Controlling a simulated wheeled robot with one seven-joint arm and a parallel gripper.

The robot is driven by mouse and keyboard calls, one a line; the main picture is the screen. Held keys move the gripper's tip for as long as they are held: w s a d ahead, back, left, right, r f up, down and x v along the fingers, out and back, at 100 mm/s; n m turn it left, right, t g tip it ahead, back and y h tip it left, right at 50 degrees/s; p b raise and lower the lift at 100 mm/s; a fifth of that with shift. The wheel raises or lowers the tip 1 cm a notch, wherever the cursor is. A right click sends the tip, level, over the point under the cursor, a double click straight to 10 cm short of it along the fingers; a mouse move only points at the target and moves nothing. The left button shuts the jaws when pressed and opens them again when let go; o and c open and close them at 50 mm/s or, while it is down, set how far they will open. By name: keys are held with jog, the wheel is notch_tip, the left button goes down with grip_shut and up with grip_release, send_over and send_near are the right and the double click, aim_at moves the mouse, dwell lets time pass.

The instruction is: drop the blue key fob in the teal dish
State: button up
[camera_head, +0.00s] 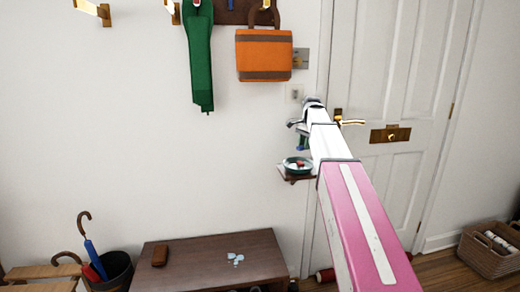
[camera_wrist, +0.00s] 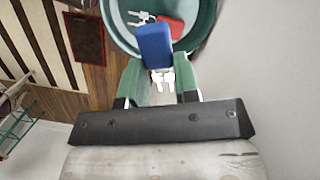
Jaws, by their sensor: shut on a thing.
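My gripper (camera_head: 303,138) is above the teal dish (camera_head: 286,164), which sits on a small wall shelf beside the door. In the wrist view, my gripper (camera_wrist: 159,78) has green fingers on either side of the blue key fob (camera_wrist: 154,45) and its silvery keys (camera_wrist: 163,79). The blue fob (camera_head: 301,148) shows small under the gripper in the head view. In the wrist view the fob overlaps the teal dish (camera_wrist: 205,30); its exact height above the dish is hard to tell. A red fob (camera_wrist: 171,27) and keys (camera_wrist: 138,18) lie in the dish, partly hidden by the blue fob.
The small shelf (camera_head: 290,178) juts from the wall. A dark wooden table (camera_head: 195,262) below holds a brown wallet-like item (camera_head: 160,255) and pale pieces (camera_head: 235,259). An orange bag (camera_head: 264,55) and green scarf (camera_head: 199,55) hang above. The door (camera_head: 400,60) is at right.

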aim_at(303, 163)
jog(key=shift+f, duration=3)
jog(key=o, duration=1.1)
jog(key=shift+c, duration=0.2)
jog(key=r, duration=0.5)
jog(key=d+r, duration=0.1)
jog(key=r, duration=0.1)
jog(key=shift+w+r, duration=0.25)
jog(key=shift+w, duration=0.05)
jog(key=shift+s, duration=0.15)
